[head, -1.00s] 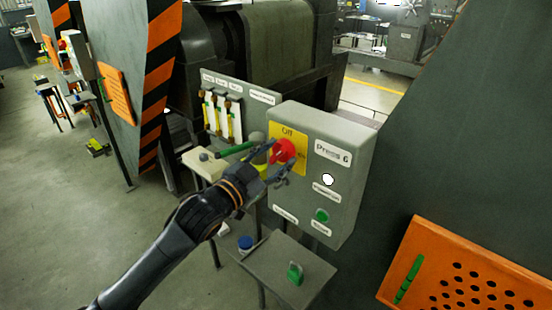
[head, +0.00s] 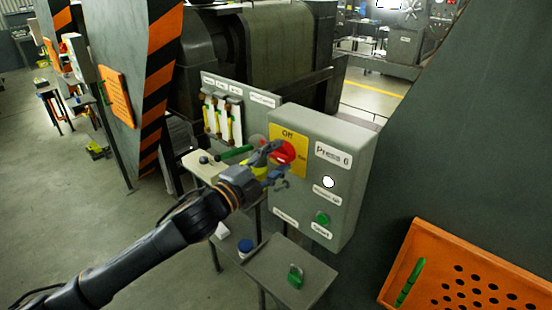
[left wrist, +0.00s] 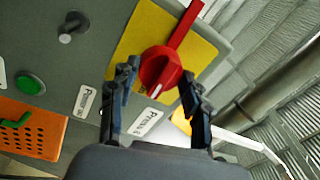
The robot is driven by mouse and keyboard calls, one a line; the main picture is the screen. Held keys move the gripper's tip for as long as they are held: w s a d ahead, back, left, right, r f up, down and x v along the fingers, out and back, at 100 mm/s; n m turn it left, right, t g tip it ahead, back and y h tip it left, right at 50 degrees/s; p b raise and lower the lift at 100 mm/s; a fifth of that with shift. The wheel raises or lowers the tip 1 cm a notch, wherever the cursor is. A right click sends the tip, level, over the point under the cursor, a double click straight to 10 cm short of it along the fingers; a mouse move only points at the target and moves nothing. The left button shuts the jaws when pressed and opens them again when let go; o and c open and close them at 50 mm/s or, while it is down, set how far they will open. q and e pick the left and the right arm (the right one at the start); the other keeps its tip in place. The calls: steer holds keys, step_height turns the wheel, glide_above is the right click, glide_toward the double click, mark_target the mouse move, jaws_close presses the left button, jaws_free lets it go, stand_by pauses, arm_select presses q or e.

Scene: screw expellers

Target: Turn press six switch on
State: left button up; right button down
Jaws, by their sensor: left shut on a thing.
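The Press 6 switch is a red rotary knob (head: 284,152) on a yellow plate (head: 299,137) marked Off, on the grey Press 6 box (head: 349,148). My left gripper (head: 272,163) is at the knob, partly covering it. In the left wrist view, the knob (left wrist: 160,70) sits between the fingertips of the left gripper (left wrist: 158,92), which is shut on it. The knob's white mark points toward the Press 6 label's side, and its red bar extends to the upper right. My right gripper is out of view.
The box also has a white lamp (head: 328,182) and a green button (head: 322,217). Below stands a small table (head: 268,265) with a green padlock (head: 295,276). An orange perforated panel (head: 430,245) is at right. Open floor lies at left.

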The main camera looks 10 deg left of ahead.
arm_select(q)
steer(key=shift+f+m, duration=0.1)
steer(key=shift+m, duration=0.5)
steer(key=o, duration=1.2)
steer(key=shift+c, duration=0.2)
steer(key=shift+s+a, duration=0.35)
steer(key=shift+s, duration=0.05)
steer(key=r+v, duration=0.1)
steer(key=v, duration=0.9)
steer(key=shift+s+a+f, duration=0.2)
steer(key=shift+s+f, duration=0.15)
steer(key=shift+f, duration=0.15)
